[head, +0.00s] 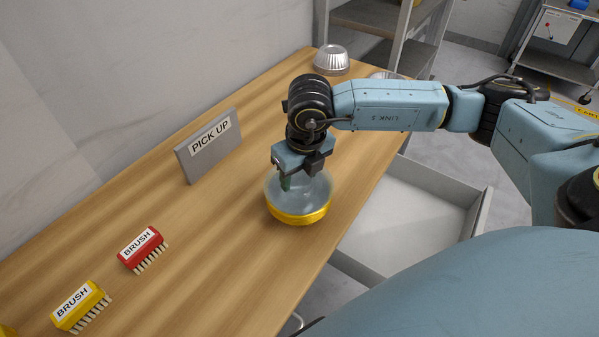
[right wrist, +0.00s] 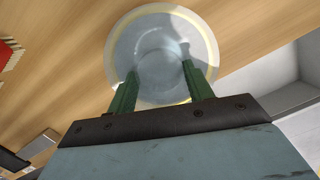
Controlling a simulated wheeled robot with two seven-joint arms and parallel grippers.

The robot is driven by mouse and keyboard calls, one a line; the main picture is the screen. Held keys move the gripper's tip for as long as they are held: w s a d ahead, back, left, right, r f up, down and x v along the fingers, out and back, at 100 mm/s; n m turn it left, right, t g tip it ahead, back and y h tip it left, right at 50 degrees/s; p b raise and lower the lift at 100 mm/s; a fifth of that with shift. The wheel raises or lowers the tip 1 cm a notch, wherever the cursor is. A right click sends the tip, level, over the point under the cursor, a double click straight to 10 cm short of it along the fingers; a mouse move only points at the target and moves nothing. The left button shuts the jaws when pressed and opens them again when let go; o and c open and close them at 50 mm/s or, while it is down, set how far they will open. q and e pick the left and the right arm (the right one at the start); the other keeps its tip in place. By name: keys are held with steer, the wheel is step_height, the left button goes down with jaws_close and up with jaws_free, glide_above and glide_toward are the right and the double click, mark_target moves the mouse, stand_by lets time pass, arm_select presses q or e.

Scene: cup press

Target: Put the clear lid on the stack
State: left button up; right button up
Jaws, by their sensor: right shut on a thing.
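The clear lid (head: 318,188) is a see-through dome at the middle of the table, directly over a round yellow piece (head: 300,217). I take the yellow piece for the stack, or its rim. The lid looks level and seems to touch the yellow, but I cannot tell whether it is fully seated. My right gripper (head: 298,183) points down from above and is shut on the lid's upper part. In the right wrist view the green fingers (right wrist: 157,88) reach down onto the clear lid (right wrist: 150,45), with a yellow ring around it. My left gripper is not in view.
A grey PICK UP sign (head: 208,147) stands left of the lid. A red brush (head: 141,246) and a yellow brush (head: 78,304) lie nearer on the left. A silver fluted cup (head: 331,60) stands at the far end. A white bin (head: 412,212) is beyond the table's right edge.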

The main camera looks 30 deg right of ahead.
mark_target(304, 184)
steer(key=shift+f+b, duration=0.4)
steer(key=shift+f, duration=0.05)
steer(key=o, duration=0.9)
steer(key=shift+o, duration=0.2)
steer(key=shift+r+p, duration=0.45)
step_height(304, 184, up, 12)
steer(key=s, duration=0.2)
